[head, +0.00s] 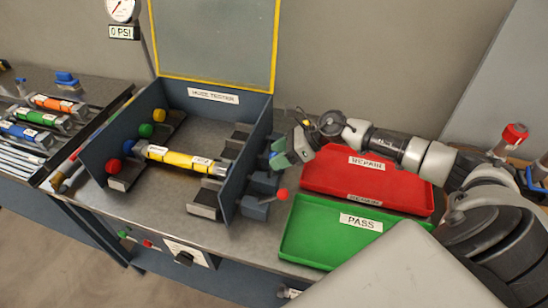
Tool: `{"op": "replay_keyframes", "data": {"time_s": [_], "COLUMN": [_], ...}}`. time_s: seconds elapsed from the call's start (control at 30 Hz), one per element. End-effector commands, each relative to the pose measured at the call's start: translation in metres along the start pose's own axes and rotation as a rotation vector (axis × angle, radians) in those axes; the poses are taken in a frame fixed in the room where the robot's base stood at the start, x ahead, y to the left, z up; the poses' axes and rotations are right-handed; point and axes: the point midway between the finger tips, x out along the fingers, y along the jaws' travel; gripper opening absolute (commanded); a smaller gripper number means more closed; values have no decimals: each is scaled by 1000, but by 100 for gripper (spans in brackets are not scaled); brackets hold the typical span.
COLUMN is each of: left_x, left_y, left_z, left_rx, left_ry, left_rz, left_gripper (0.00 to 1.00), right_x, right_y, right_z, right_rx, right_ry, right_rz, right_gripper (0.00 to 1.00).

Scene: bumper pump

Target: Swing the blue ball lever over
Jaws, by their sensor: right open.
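An open grey tester box (96,160) stands on the bench with its yellow-framed lid (215,40) raised. Inside its left side are red, green and yellow balls and a blue ball (140,147). A yellow-banded cylinder (180,160) lies across the box. Dark lever blocks sit outside the right wall; one lever ends in a red ball (281,194). My right gripper (278,153) is open beside this wall, behind the red ball. A small blue patch shows at its fingertips; whether this is a lever ball I cannot tell. My left gripper is out of view.
A red REPAIR tray (320,178) and a green PASS tray (310,232) lie right of the box, close to my right arm. A rack of coloured cylinders (40,118) is at the left. A gauge (120,8) reading 0 PSI hangs on the wall.

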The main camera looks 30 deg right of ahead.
Motion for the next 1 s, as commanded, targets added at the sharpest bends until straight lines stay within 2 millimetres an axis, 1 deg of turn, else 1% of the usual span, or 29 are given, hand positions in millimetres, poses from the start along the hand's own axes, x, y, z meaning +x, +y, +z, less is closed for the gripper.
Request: {"op": "replay_keyframes", "data": {"time_s": [0.03, 0.3, 0.4, 0.5, 0.63, 0.83, 0.87, 1.0], "left_x": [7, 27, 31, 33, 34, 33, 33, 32], "left_y": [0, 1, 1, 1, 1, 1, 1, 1], "left_z": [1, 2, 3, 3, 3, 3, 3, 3], "left_rx": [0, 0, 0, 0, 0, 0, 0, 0], "left_ry": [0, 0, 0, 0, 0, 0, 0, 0], "left_rz": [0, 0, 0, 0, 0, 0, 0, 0], "left_gripper": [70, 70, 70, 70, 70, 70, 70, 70], "right_x": [-9, -63, -77, -86, -90, -91, -91, -88], "right_y": [-1, -1, -1, -1, 0, 0, 0, 4], "right_z": [-4, -4, -4, -2, -1, 0, 0, -2], "right_rx": [-3, -1, 0, 0, -1, -1, -1, -6], "right_ry": [5, 5, 5, 3, 2, 1, 1, -12], "right_rz": [-3, -3, -2, -1, 0, 0, 0, 7], "right_gripper": [56, 56, 56, 56, 56, 56, 55, 33]}}
